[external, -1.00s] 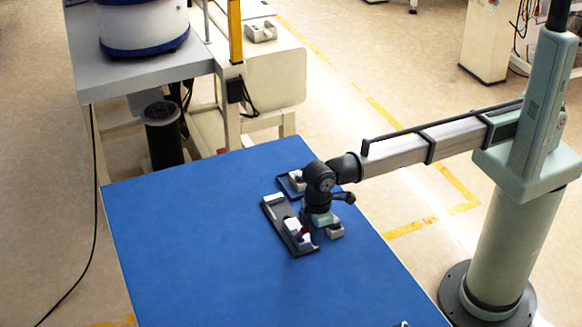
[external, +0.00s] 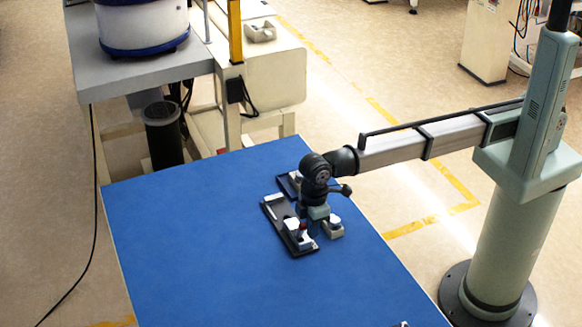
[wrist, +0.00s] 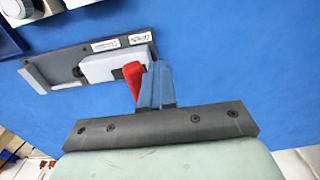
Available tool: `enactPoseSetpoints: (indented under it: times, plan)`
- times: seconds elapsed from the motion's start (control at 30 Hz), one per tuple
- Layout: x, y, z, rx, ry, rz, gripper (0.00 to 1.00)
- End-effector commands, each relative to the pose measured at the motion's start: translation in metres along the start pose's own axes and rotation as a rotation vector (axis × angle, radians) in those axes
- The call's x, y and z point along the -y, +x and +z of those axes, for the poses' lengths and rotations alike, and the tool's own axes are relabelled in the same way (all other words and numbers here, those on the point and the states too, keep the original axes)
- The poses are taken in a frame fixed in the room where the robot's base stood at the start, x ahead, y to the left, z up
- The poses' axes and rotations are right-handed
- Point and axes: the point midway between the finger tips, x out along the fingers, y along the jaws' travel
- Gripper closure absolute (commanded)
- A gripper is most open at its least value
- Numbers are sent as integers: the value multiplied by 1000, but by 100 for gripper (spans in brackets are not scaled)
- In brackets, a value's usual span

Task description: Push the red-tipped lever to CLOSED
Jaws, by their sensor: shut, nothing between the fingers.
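The red-tipped lever (wrist: 133,79) shows in the wrist view as a red piece at the end of a pale block on a dark plate (wrist: 45,69). In the external view its red tip (external: 303,227) is a small spot near the plate's front end. My gripper (wrist: 158,70) is shut and empty, its blue-grey fingers just right of the red piece. They look very close to it; I cannot tell whether they touch. In the external view my gripper (external: 312,228) is low over the plate.
Another small dark device (external: 288,186) lies behind the plate, and a pale block with a round top (external: 334,228) stands to the right.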

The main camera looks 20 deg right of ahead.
Motion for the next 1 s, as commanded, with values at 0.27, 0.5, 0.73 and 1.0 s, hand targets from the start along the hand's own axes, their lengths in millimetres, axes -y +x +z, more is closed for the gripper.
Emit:
enactPoseSetpoints:
  times: [0.27,0.5,0.73,1.0]
  plan:
    - [-19,10,4,12,8,13,100]
    - [-27,10,5,13,9,13,100]
    - [-34,10,6,14,9,12,100]
    - [-40,10,7,15,7,10,100]
